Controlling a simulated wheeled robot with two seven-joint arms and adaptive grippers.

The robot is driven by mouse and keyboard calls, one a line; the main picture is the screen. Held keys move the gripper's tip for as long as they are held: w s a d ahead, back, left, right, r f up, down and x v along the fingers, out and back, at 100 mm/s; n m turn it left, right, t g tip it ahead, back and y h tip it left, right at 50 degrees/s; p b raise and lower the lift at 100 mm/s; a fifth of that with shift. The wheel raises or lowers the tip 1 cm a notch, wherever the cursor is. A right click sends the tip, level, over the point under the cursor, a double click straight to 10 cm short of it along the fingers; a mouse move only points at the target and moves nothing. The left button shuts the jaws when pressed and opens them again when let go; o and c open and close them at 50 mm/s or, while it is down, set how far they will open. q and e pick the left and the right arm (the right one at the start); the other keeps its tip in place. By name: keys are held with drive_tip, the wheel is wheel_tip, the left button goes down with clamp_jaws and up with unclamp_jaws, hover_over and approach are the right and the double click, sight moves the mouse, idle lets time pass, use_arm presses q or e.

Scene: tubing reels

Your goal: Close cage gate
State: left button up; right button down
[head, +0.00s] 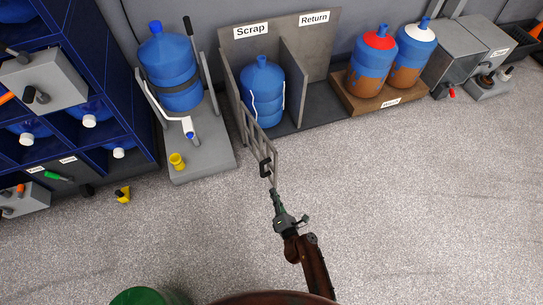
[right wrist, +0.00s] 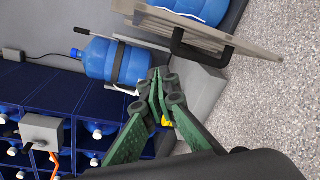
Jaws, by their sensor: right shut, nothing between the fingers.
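The cage gate (head: 257,145) is a grey barred panel. It stands open, swung out from the left side of the Scrap bay toward me. Its black handle (head: 265,168) is near the free end. In the right wrist view the gate (right wrist: 235,40) crosses the upper right, with its handle (right wrist: 190,48) above the fingers. My right gripper (head: 275,194) is shut and empty, close by the gate's free end. Its green fingers (right wrist: 158,98) meet below the handle in the wrist view, apart from it. Whether they touch the gate elsewhere I cannot tell. My left gripper is out of view.
A blue bottle (head: 262,92) stands in the Scrap bay; the Return bay beside it looks empty. A grey stand (head: 205,160) with a strapped blue bottle (head: 170,72) and yellow cup (head: 177,161) is left of the gate. Open speckled floor (head: 400,190) lies to the right.

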drive_tip(key=w+a+r+m+t+b, duration=0.2)
drive_tip(key=w+r+m+b, duration=0.15)
drive_tip(key=m, duration=0.35)
drive_tip(key=b, duration=0.4)
hover_over(272, 158)
drive_tip(key=s, duration=0.4)
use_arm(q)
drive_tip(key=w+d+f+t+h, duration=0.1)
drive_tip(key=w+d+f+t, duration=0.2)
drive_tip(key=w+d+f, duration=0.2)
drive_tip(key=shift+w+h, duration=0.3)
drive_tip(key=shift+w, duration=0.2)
use_arm(e)
drive_tip(key=shift+w+a+f, duration=0.15)
drive_tip(key=shift+w+f, duration=0.05)
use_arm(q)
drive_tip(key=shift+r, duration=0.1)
